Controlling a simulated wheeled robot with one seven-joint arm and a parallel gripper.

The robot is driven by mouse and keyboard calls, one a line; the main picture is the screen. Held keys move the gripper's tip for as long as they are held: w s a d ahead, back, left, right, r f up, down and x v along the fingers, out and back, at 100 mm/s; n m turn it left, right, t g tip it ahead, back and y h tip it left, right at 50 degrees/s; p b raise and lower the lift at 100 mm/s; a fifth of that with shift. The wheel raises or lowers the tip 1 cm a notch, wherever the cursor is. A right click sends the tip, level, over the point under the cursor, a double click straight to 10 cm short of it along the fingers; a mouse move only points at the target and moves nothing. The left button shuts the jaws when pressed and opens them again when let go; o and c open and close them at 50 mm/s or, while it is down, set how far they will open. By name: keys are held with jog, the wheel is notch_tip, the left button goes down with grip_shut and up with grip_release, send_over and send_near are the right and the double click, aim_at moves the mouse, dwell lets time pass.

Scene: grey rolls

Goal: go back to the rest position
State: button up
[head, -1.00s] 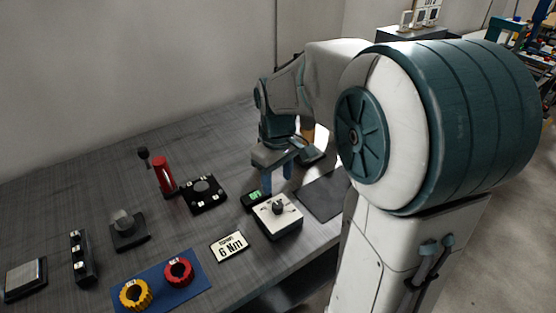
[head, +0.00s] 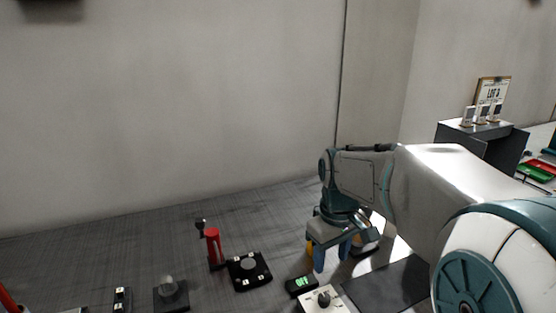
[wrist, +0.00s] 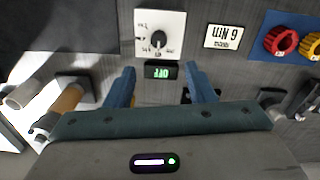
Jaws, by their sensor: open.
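My gripper (head: 332,252) is above the table at the right of the head view, with its blue fingers pointing down. In the wrist view its two blue fingers (wrist: 166,90) stand wide apart with nothing between them. A small black display with green text (wrist: 161,71) and a white box with a black knob (wrist: 160,36) lie beyond the fingertips. In the head view the display (head: 301,285) and the knob box (head: 325,300) are just below and in front of the gripper. The gripper looks clear of both.
A red cylinder with a black lever (head: 214,247) and a black plate with a round knob (head: 249,270) stand left of the gripper. The table behind is clear.

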jog(key=s+m+t+p, duration=0.2)
jog(key=s+m, duration=0.3)
jog(key=s, duration=0.7)
jog(key=shift+s+r+m+t+p, duration=0.3)
jog(key=shift+s+r+p, duration=0.1)
jog(key=shift+p, duration=0.3)
